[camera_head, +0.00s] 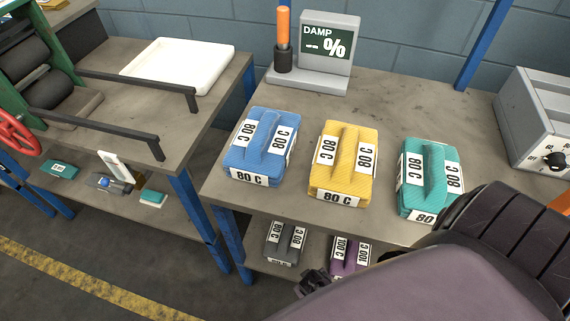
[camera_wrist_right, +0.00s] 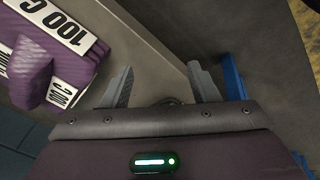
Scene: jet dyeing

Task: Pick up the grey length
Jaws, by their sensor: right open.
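The grey length (camera_head: 284,242) is a dark grey folded bundle with white labels, lying on the lower shelf of the table at the right. My right arm reaches down over the table's front, and its gripper (camera_head: 312,282) is low beside the shelf, below and right of the grey length, mostly hidden by my arm. In the right wrist view the gripper (camera_wrist_right: 161,86) is open, with nothing between its fingers. The grey length is not seen there. My left gripper is not in view.
A purple length marked 100 C (camera_head: 350,257) lies right of the grey one; it also shows in the wrist view (camera_wrist_right: 38,72), left of the fingers. Blue (camera_head: 260,146), yellow (camera_head: 343,162) and teal (camera_head: 429,178) lengths sit on the tabletop. A blue table leg (camera_head: 235,243) stands left.

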